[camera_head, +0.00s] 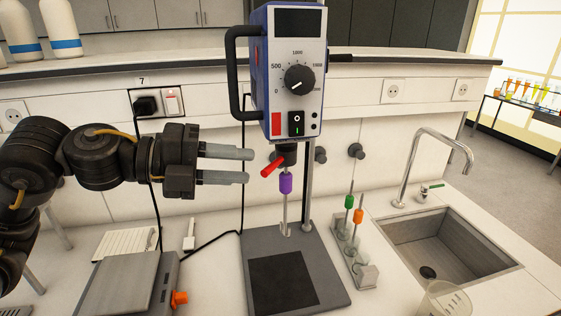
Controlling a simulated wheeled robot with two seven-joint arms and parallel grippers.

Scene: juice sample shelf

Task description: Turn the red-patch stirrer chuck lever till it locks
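The overhead stirrer (296,75) is a blue and grey unit with a dial and a red patch (276,124) at its lower left front. Below it is the dark chuck (288,149) with a red lever (272,166) slanting down to the left. A stirring shaft with a purple collar (285,184) hangs under the chuck. My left gripper (247,165) comes in from the left, its two grey fingers parallel and apart, with nothing between them. Its fingertips are just left of the lever and seem apart from it; depth is hard to judge. My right gripper is not in view.
The stirrer's base plate (325,269) stands on the bench. A holder (366,274) with green and orange-collared shafts is to its right, then a sink (455,260) with a tap (404,181) and a clear beaker (443,300). A grey device (128,285) with an orange knob is lower left.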

